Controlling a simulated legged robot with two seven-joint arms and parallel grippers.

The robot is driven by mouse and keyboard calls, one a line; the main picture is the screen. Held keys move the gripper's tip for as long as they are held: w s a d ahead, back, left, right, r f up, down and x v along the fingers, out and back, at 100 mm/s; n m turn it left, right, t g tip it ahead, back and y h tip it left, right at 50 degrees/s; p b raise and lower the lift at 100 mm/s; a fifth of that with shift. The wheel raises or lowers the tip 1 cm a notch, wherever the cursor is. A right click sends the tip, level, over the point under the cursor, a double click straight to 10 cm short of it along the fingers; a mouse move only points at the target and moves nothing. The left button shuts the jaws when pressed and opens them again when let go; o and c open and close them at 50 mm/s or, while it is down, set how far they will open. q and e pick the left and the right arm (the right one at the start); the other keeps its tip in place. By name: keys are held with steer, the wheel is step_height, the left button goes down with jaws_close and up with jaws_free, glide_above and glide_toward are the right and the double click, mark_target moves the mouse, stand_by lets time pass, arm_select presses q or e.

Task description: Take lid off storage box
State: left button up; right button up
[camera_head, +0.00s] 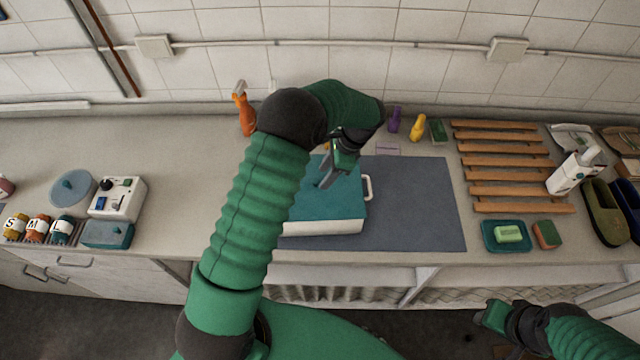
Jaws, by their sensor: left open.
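The storage box (325,228) is white and sits on a grey mat, with a teal lid (330,208) on top. A white handle (369,188) shows on its right side. My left arm hides the left part of the box and lid. My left gripper (328,178) is open over the rear middle of the lid, pointing down; I cannot tell whether its fingers touch the lid. My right gripper (490,316) is low at the right, in front of the counter and away from the box; its jaw opening is unclear.
The grey mat (425,205) is clear right of the box. A wooden slatted rack (505,165) and a soap dish (490,240) stand farther right. Orange (244,112), purple (394,121) and yellow (417,128) bottles stand along the wall. A white control box (117,199) is at left.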

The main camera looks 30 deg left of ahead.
mark_target(314, 179)
arm_select(q)
steer(key=shift+s+a+f+p, duration=0.2)
steer(key=shift+a+f, duration=0.25)
steer(key=shift+f, duration=0.2)
steer(key=shift+s+a+f+p, duration=0.2)
steer(key=shift+a+f, duration=0.2)
steer(key=shift+f, duration=0.2)
steer(key=shift+a+f, duration=0.55)
steer(key=shift+a, duration=0.35)
steer(key=shift+s, duration=0.1)
steer(key=c, duration=0.4)
steer(key=shift+d+r, duration=0.15)
steer(key=shift+d, duration=0.65)
jaws_close()
arm_select(e)
steer(key=shift+a+r, duration=0.55)
steer(key=shift+r, duration=0.35)
arm_select(q)
steer(key=shift+a, duration=0.15)
arm_select(e)
steer(key=shift+a, duration=0.15)
